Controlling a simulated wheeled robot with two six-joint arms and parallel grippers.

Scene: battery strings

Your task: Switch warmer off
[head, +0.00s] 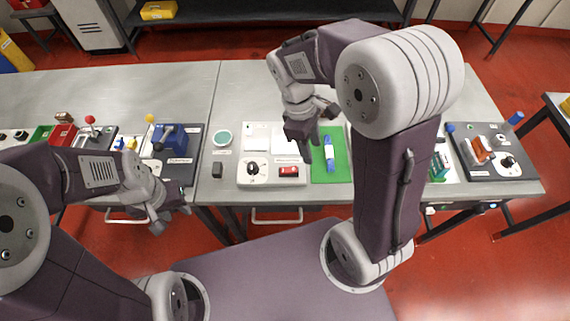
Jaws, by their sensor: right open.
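A white control box (271,185) with a black round knob (253,170) and a red switch (289,171) sits near the front edge of the middle bench; it may be the warmer, but its labels are too small to read. My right gripper (307,155) is open, pointing down just above and behind the red switch, beside the green mat. I cannot tell if it touches anything. My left gripper (172,218) hangs low in front of the left bench, away from the white box. Its jaw opening is unclear.
A green mat (341,172) with a blue-and-white item (329,150) lies right of the box. A small black block (217,170) and a teal round dish (223,137) are left of it. A blue device (170,142) stands on the left bench. The bench's back is clear.

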